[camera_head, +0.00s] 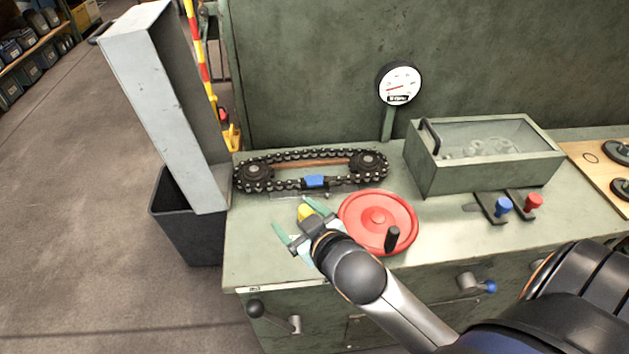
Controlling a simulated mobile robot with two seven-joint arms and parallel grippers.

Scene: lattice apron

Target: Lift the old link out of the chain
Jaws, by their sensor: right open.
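A dark chain (278,186) loops around two sprockets on the bench, at the left end of the top. A blue link (315,181) sits in the near run of the chain and stands out from the dark links. I take it to be the old link, but no mark shows this. My right gripper (292,212) is open, with its green fingers spread, in front of the chain and below the blue link in the picture. It is apart from the blue link and holds nothing that I can see. A small yellow patch shows at the gripper. My left gripper is out of view.
A red handwheel (376,217) with a black knob stands close right of my gripper. A gauge (398,84) rises behind. A glass-topped box (484,154) and blue and red levers (502,206) are further right. A black bin (187,230) stands left of the bench.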

